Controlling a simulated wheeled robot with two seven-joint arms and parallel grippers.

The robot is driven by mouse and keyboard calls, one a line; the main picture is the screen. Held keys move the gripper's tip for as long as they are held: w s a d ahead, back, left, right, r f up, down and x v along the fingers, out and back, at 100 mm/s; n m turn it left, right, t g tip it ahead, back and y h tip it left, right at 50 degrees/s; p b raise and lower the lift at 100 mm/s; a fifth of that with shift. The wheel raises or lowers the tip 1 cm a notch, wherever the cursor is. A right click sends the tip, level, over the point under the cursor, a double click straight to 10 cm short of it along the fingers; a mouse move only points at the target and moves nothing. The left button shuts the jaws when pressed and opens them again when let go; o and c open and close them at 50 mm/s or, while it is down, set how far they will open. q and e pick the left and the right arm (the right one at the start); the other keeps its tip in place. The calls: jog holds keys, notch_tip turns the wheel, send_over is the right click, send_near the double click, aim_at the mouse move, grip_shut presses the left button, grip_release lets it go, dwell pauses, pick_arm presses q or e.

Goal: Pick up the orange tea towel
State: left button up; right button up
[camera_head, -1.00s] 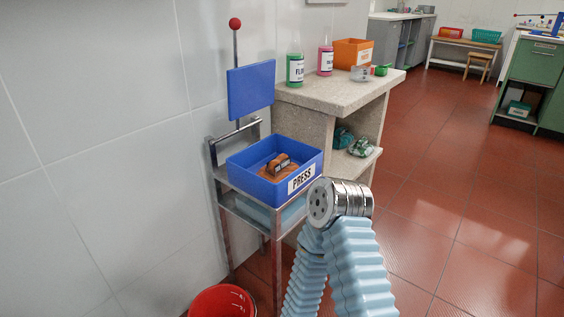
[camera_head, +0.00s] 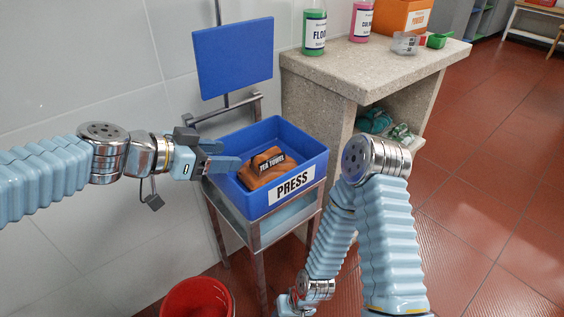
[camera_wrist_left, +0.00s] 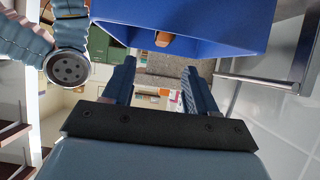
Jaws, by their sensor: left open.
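The orange tea towel (camera_head: 262,168), with a dark "TEA TOWEL" label, lies bunched inside the blue box (camera_head: 309,163) marked "PRESS". My left gripper (camera_head: 228,160) comes in from the left and is open and empty, its fingers at the box's left rim. It is apart from the towel. In the left wrist view the two fingers (camera_wrist_left: 158,82) are spread with nothing between them. There the blue box (camera_wrist_left: 215,30) shows above them, with a small bit of the orange towel (camera_wrist_left: 163,39) at its edge. My right arm shows in front, but its gripper cannot be seen.
A blue press plate (camera_head: 234,58) stands upright behind the box on a metal stand (camera_head: 254,235). A red bucket (camera_head: 196,297) is on the floor below. A stone counter (camera_head: 360,68) to the right holds a green bottle (camera_head: 314,32), a pink bottle (camera_head: 361,20) and an orange box (camera_head: 402,15).

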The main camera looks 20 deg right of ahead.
pick_arm(q)
send_near(268, 153)
jog(key=x, duration=0.5)
jog(key=shift+s+f, duration=0.25)
jog(key=x, duration=0.2)
jog(key=p+x, duration=0.1)
jog(key=x, duration=0.2)
jog(key=shift+w+r, duration=0.1)
jog(key=shift+w, duration=0.3)
jog(key=c, duration=1)
grip_shut()
jog(key=shift+r, duration=0.15)
